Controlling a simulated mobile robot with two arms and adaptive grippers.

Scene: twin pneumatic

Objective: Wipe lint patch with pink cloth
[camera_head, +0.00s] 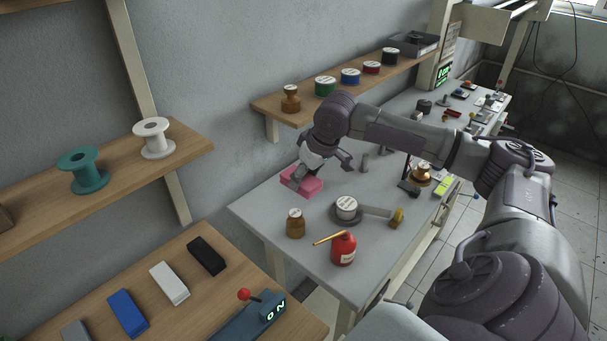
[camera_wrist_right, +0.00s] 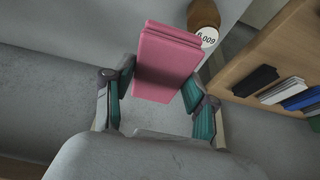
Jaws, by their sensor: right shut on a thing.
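The pink cloth (camera_head: 313,188) is a folded block at the left back part of the grey table (camera_head: 272,213). In the right wrist view the cloth (camera_wrist_right: 166,55) sits between the two fingers. My right gripper (camera_head: 299,175) points down and is shut on it; it also shows in the right wrist view (camera_wrist_right: 160,88). I cannot tell whether the cloth touches the table. I cannot make out a lint patch in either view. My left gripper is not in view.
A shelf (camera_head: 290,113) with several tins runs along the wall above. Other tools lie further right.

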